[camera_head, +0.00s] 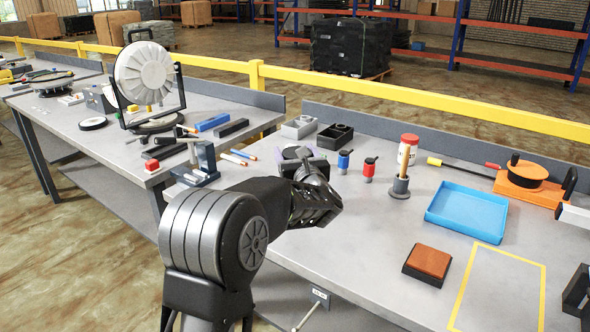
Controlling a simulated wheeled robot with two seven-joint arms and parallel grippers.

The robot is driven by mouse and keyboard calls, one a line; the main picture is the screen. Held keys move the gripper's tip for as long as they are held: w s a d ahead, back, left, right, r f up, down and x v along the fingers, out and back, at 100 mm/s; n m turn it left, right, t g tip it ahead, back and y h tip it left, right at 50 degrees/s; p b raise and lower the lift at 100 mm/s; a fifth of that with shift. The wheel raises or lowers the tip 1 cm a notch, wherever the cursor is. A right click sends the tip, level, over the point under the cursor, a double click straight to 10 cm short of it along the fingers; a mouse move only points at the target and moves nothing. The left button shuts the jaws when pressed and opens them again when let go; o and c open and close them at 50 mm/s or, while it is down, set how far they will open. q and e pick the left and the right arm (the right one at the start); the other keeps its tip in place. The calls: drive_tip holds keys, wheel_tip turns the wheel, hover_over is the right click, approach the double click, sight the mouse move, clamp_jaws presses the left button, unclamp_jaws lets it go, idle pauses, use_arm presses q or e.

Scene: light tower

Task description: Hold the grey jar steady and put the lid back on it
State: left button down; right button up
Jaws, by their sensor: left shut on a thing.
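My left gripper (304,174) reaches over the front edge of the bench from the left. It is shut on a round, dark grey thing (297,153), which looks like the grey jar and stands at the bench's middle. The wrist and fingers hide most of it, and pale purple shows at its sides. I cannot tell from here whether its mouth is open or covered. I cannot make out a separate lid with certainty. My right gripper is not clearly in view.
A brown-topped pad (428,262) lies nearer. A dark part (578,292) is cut off at right.

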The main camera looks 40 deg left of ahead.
use_arm(q)
drive_tip(key=shift+r, duration=1.55)
